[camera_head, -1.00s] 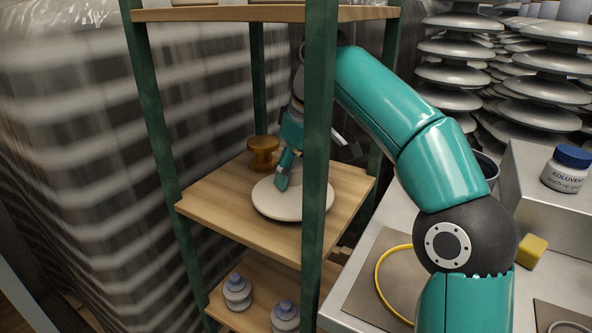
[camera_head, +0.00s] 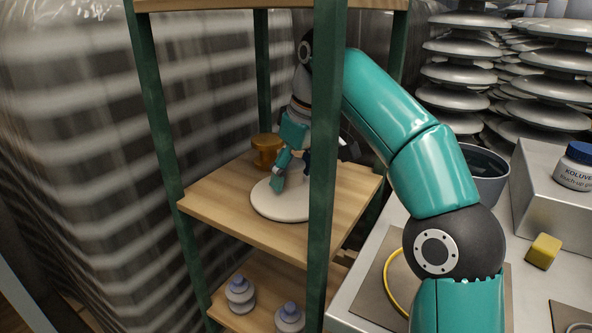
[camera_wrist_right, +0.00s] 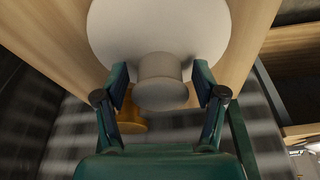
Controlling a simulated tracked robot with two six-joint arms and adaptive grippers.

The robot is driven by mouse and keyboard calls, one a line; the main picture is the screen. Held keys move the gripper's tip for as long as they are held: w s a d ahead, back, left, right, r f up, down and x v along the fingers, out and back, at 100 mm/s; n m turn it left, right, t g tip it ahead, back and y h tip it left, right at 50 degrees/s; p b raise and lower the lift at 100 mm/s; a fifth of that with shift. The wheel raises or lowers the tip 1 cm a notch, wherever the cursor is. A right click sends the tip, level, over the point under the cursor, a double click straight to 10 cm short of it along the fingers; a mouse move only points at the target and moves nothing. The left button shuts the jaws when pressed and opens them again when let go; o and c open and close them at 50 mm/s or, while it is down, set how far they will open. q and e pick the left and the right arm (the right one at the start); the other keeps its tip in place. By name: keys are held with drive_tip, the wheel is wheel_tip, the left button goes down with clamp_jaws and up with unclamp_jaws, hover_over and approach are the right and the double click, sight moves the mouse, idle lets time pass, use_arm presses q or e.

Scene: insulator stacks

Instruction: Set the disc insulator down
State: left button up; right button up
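The white disc insulator (camera_head: 285,208) lies flat on the middle wooden shelf (camera_head: 225,215) of a green-framed rack, partly hidden by the rack's front post. My right gripper (camera_head: 290,178) is over the disc from above. In the right wrist view, the disc (camera_wrist_right: 160,28) shows with its grey knob (camera_wrist_right: 161,82) between my right gripper's fingers (camera_wrist_right: 161,84). The fingers are spread, with a gap on each side of the knob. My left gripper is not in view.
A brown-orange spool-like insulator (camera_head: 266,150) stands behind the disc on the same shelf. The rack's front post (camera_head: 322,200) stands close before my right gripper. Small grey insulators (camera_head: 240,293) stand on the shelf below. A yellow block (camera_head: 543,251) lies on the bench at right.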

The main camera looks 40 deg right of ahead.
drive_tip(key=shift+r, duration=0.1)
drive_tip(key=shift+d+r+p, duration=0.1)
drive_tip(key=shift+r+p, duration=0.1)
drive_tip(key=shift+p, duration=0.1)
drive_tip(key=shift+s+r+p, duration=0.15)
drive_tip(key=shift+r+p, duration=0.25)
drive_tip(key=shift+r, duration=0.05)
drive_tip(key=s, duration=0.4)
drive_tip(key=s+d+b, duration=0.1)
drive_tip(key=s, duration=0.3)
drive_tip(key=s+d, duration=0.1)
drive_tip(key=s, duration=0.2)
drive_tip(key=shift+s+d+f+b, duration=0.15)
drive_tip(key=shift+s+d+b, duration=0.15)
drive_tip(key=shift+s, duration=0.1)
